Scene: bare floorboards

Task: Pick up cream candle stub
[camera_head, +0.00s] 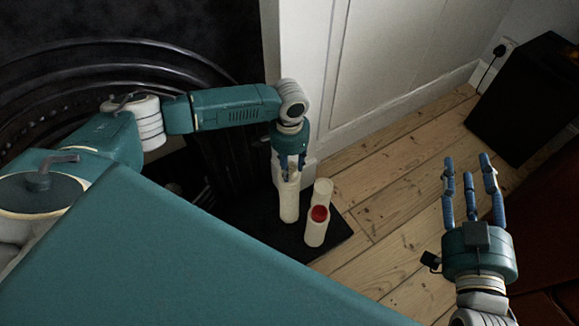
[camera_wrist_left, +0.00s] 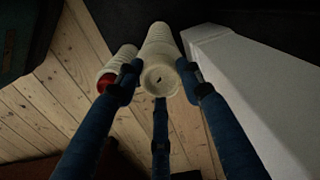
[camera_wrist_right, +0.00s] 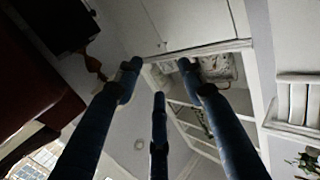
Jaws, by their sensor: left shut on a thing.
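Several cream candles show on or over the dark hearth slab in the head view. My left gripper (camera_head: 290,172) points down and is shut on the top of the tall cream candle stub (camera_head: 289,203), the leftmost one. In the left wrist view this candle stub (camera_wrist_left: 160,73) sits between the blue fingers, its wick end facing the camera. I cannot tell whether its base touches the slab. A second cream candle (camera_head: 322,190) stands to its right, and a red-topped candle (camera_head: 317,232) stands in front of that one. My right gripper (camera_head: 470,172) is open and empty, above the floorboards.
The dark hearth slab (camera_head: 335,240) lies under the candles, next to a white wall panel (camera_head: 375,60) and a dark fireplace (camera_head: 215,40). A black box (camera_head: 520,100) stands at the right, with reddish furniture (camera_head: 550,220) below it. Bare floorboards (camera_head: 400,205) lie between.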

